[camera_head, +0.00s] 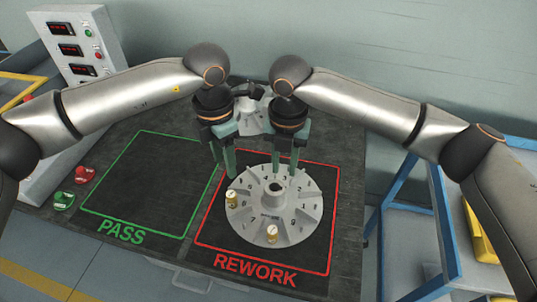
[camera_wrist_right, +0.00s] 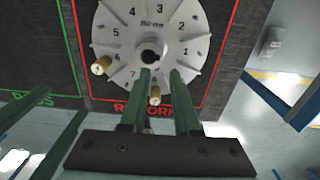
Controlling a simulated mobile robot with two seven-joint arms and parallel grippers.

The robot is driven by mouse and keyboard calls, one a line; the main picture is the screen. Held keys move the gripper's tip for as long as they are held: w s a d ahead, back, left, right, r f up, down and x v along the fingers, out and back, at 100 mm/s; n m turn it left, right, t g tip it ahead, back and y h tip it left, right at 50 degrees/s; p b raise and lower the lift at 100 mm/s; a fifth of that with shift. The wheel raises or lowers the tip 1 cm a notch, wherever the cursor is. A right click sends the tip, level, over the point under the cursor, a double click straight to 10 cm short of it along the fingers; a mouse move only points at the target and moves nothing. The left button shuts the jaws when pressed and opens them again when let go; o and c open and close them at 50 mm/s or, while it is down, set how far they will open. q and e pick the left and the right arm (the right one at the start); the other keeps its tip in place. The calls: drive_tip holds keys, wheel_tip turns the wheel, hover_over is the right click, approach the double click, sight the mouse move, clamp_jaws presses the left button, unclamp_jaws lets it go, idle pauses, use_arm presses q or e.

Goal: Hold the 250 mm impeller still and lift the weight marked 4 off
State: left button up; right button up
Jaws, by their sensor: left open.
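The impeller (camera_head: 297,207) is a grey finned disc with a central hub and numbered sectors, lying flat in the red REWORK outline. It fills the top of the right wrist view (camera_wrist_right: 190,30). One brass weight (camera_head: 231,199) stands on its left rim and another (camera_head: 271,234) on its front rim; both also show in the right wrist view (camera_wrist_right: 101,66) (camera_wrist_right: 154,97). Their marks are too small to read. My left gripper (camera_head: 223,168) is open above the impeller's back-left side. My right gripper (camera_head: 285,168) is open, empty, above its back side near the hub.
A green PASS outline (camera_head: 138,212) on the dark bench is empty. Another grey finned part (camera_head: 248,122) stands behind my grippers, partly hidden. A control box (camera_head: 75,45) stands back left, a blue-framed cart (camera_head: 410,225) right.

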sight(283, 188)
wheel_tip(283, 188, down, 10)
drive_tip(key=shift+r, duration=0.1)
idle(0.4)
clamp_jaws()
idle(1.4)
drive_tip(key=shift+f+p, duration=0.2)
drive_tip(key=shift+p, duration=0.15)
idle(1.1)
